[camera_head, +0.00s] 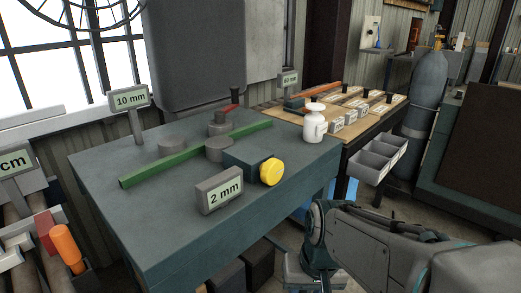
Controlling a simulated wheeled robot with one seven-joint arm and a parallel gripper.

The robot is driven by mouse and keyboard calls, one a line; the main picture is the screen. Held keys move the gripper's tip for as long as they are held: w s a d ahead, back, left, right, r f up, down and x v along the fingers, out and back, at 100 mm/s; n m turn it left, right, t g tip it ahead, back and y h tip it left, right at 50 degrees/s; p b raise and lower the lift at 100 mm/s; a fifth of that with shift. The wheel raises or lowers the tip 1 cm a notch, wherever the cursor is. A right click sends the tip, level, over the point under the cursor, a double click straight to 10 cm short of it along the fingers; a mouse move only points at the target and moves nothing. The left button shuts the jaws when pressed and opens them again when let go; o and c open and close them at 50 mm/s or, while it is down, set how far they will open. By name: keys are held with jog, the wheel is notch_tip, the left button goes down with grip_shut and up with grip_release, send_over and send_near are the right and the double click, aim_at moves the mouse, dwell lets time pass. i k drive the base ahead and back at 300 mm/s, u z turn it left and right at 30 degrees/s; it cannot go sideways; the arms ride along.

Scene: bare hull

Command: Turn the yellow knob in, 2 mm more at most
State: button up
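The yellow knob (271,171) sits on the right end of a dark blue block (240,161) on a teal bench (150,218). A sign reading "2 mm" (219,196) stands in front of the block. A green bar (150,171) lies across the bench against round grey posts (219,149), behind the block. A "10 mm" sign (129,97) stands at the back left of the bench. My arm reaches in from the lower right, below and right of the knob and apart from it. My gripper's fingertips cannot be made out.
A white bottle (314,126) stands on the bench's right corner. A red-handled part (228,108) stands behind the bar. Grey bins (378,160) and a wooden table (350,128) are to the right. An orange-handled tool (67,246) is at lower left.

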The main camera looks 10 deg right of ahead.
aim_at(271, 170)
jog(key=z, duration=1.25)
jog(key=i, duration=0.7)
jog(key=u, duration=2.45)
